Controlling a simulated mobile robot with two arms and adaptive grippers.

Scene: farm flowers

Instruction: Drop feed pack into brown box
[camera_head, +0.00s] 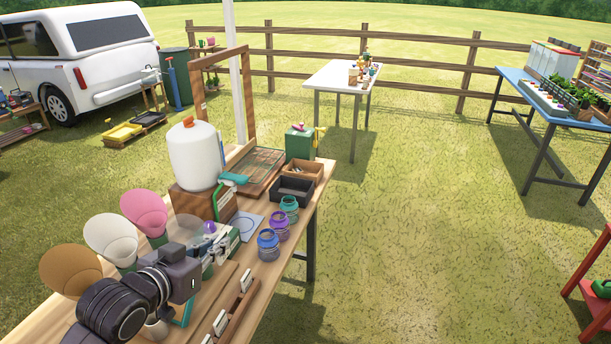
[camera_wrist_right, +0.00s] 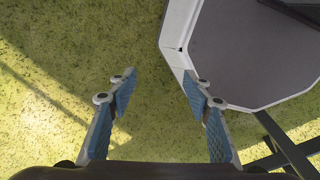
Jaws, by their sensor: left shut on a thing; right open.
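My left gripper (camera_head: 224,243) is over the wooden table, in front of the white container. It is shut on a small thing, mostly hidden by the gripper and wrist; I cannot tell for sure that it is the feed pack. A small brown box (camera_head: 318,168) with an open top stands at the table's far right end, beyond and to the right of the left gripper. Some small things show inside it. My right gripper (camera_wrist_right: 163,88) is open and empty above the grass in the right wrist view; it does not show in the head view.
A dark open box (camera_head: 302,195) stands just in front of the brown box. Several jars (camera_head: 268,242) line the table's right edge. The white container (camera_head: 195,155) stands behind the left gripper. Pink, white and brown cones (camera_head: 110,236) stand at left. Open grass lies right of the table.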

